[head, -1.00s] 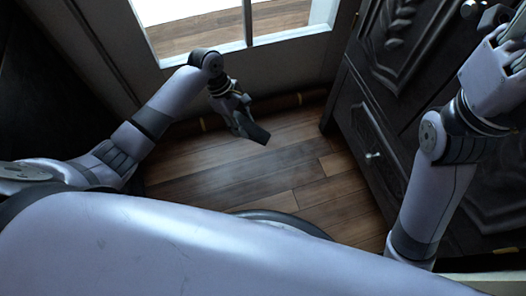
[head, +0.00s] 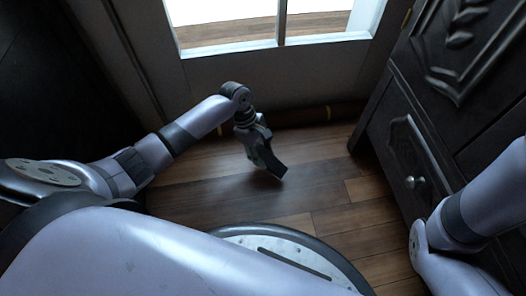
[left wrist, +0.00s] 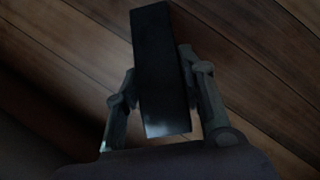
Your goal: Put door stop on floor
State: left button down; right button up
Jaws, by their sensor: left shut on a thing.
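The door stop (left wrist: 160,75) is a dark, narrow block. In the left wrist view it stands out between the two fingers of my left gripper (left wrist: 158,98), which is shut on it. In the head view the dark door stop (head: 273,167) hangs at the tip of my left gripper (head: 262,147), tilted down to the right above the wooden floor (head: 240,195). How far it is above the floor is hard to tell. My right arm shows at the right edge of the head view, but its gripper is out of the frame.
A dark carved cabinet (head: 415,140) with a round knob stands at the right. The floor around the left gripper is clear.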

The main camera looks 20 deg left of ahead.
pick_arm(q)
jog(key=shift+w+f+b, duration=0.1)
jog(key=shift+f+b, duration=1.85)
jog(key=shift+f, duration=0.45)
jog(key=shift+r, duration=0.1)
jog(key=c, duration=1.5)
grip_release()
jog(key=shift+f, duration=0.25)
jog(key=o, duration=0.4)
jog(key=shift+o, duration=0.2)
jog(key=shift+r, duration=0.1)
